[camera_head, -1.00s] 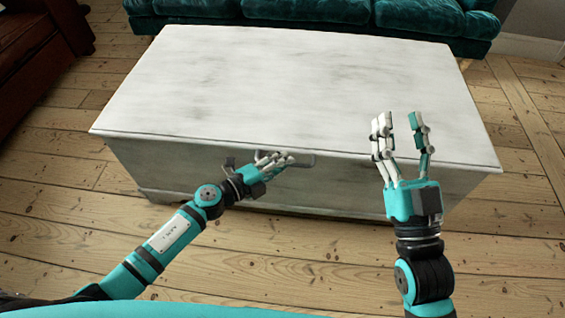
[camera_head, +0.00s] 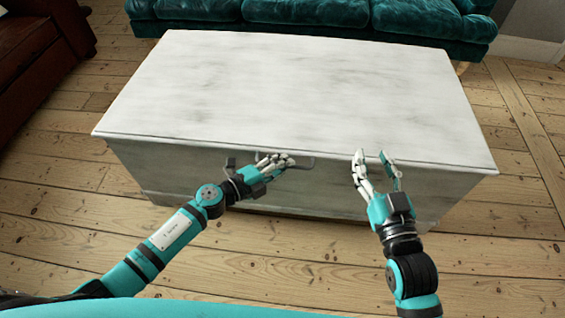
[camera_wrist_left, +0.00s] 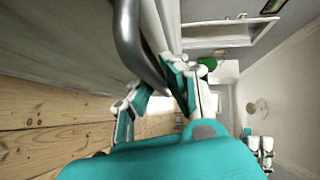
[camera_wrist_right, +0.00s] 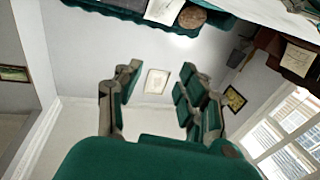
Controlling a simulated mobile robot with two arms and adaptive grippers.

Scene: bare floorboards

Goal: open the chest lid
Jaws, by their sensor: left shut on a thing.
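The white, worn chest stands in the middle of the head view, its flat lid (camera_head: 290,90) down. A grey metal handle (camera_head: 303,162) sits on its front, and it shows large in the left wrist view (camera_wrist_left: 132,40). My left gripper (camera_head: 280,161) is at that handle, with its fingers closed around it. My right gripper (camera_head: 375,160) is in front of the chest's front edge, right of the handle. Its fingers are apart with nothing between them, also in the right wrist view (camera_wrist_right: 158,95).
A teal sofa (camera_head: 330,14) stands close behind the chest. A dark red-brown piece of furniture (camera_head: 35,60) is at the far left. Bare floorboards (camera_head: 60,200) are free to the left, right and front of the chest.

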